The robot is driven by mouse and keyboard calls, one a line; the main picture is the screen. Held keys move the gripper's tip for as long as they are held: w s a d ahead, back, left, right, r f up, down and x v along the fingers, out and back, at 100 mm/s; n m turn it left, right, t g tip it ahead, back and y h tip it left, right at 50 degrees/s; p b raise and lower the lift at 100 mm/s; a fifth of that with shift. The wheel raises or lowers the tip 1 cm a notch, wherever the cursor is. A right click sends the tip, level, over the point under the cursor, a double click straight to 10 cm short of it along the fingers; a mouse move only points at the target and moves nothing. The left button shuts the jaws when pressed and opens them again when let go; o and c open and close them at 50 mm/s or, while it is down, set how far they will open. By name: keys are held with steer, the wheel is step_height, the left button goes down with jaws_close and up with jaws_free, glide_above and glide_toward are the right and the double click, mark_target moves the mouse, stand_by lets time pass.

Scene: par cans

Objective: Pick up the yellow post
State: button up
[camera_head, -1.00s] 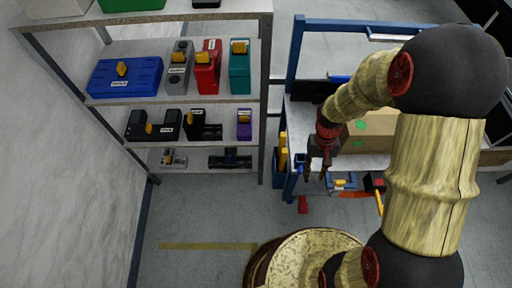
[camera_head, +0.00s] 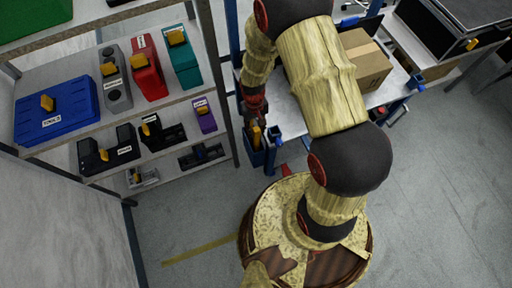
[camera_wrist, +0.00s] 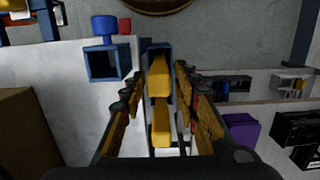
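Two yellow posts stand in a narrow blue holder (camera_head: 262,158) at the left end of the workbench. In the wrist view, the farther yellow post (camera_wrist: 159,76) and the nearer yellow post (camera_wrist: 161,122) line up in the holder (camera_wrist: 158,48). My gripper (camera_wrist: 156,80) is open, one finger on each side of the posts. No clear contact shows. In the head view, my gripper (camera_head: 252,112) points down just above the holder and partly hides a yellow post (camera_head: 256,136).
A shelf (camera_head: 60,150) with labelled cases stands left of the holder. A square blue bin (camera_wrist: 107,63) is beside the holder in the wrist view. A cardboard box (camera_head: 366,62) sits on the workbench (camera_head: 290,118). Floor is clear at lower right.

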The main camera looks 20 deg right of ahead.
mark_target(257, 136)
steer(key=f+b, duration=0.1)
steer(key=f, duration=0.2)
steer(key=f+b, duration=0.1)
steer(key=f, duration=0.1)
steer(key=shift+s+f+b, duration=0.3)
steer(key=shift+b, duration=0.05)
steer(key=shift+r, duration=0.1)
steer(key=shift+c, duration=1.3)
jaws_close()
